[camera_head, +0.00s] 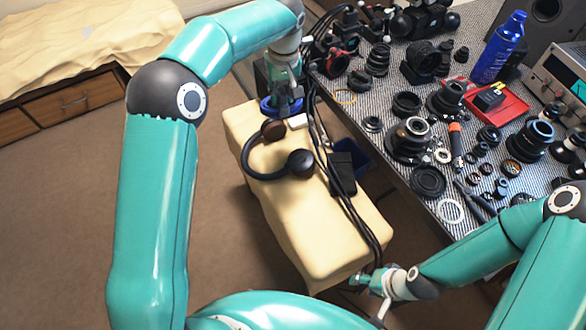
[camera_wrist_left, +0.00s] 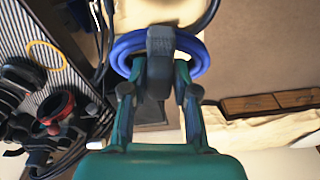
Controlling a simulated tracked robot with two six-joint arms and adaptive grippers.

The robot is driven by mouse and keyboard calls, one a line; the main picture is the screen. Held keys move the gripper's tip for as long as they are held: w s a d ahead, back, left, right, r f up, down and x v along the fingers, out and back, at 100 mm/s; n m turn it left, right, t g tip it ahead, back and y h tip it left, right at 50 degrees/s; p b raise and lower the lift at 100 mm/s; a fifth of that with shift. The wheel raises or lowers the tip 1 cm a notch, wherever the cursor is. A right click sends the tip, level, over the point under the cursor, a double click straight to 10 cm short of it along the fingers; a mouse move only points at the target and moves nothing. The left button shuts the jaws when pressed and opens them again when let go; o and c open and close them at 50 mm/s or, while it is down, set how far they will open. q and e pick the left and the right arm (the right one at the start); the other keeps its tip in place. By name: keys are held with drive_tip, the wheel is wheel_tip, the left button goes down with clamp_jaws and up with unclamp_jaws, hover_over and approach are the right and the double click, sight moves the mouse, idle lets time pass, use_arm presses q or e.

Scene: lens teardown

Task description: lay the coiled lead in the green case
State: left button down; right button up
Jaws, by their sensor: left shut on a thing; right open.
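The coiled lead (camera_head: 267,107) is a blue ring of several turns with a dark grey block across it. In the left wrist view the coil (camera_wrist_left: 197,50) lies across my fingertips. My left gripper (camera_head: 286,103) is shut on it at the far end of a cream padded bench (camera_head: 320,235); it also shows in the left wrist view (camera_wrist_left: 160,80). I cannot tell whether the coil touches the bench. My right gripper (camera_head: 373,283) is open near the bench's near right corner, beside black cables. I see no green case in either view.
Headphones with dark cups (camera_head: 301,163) lie on the bench near the coil. Black cables (camera_head: 350,212) run along its right side, past a black box (camera_head: 342,174). A dark blue bin (camera_head: 361,154) stands beyond. The right table (camera_head: 395,170) is crowded with lens parts.

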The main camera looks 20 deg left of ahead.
use_arm(q)
drive_tip(key=shift+w+d+f+n+b, duration=0.15)
drive_tip(key=shift+w+f+n+b, duration=0.15)
drive_tip(key=shift+w+n+b, duration=0.3)
drive_tip(key=shift+w+d+f+n+b, duration=0.1)
drive_tip(key=shift+w+f+n+b, duration=0.2)
drive_tip(key=shift+w+n+b, duration=0.25)
drive_tip(key=shift+f+b, duration=1.45)
drive_tip(key=shift+f, duration=7.9)
use_arm(e)
wheel_tip(320, 180, down, 6)
use_arm(q)
drive_tip(key=shift+f, duration=0.15)
use_arm(e)
drive_tip(key=shift+f, duration=0.25)
use_arm(q)
drive_tip(key=c, duration=0.9)
unclamp_jaws()
drive_tip(key=shift+s, duration=0.1)
use_arm(e)
drive_tip(key=shift+r, duration=0.15)
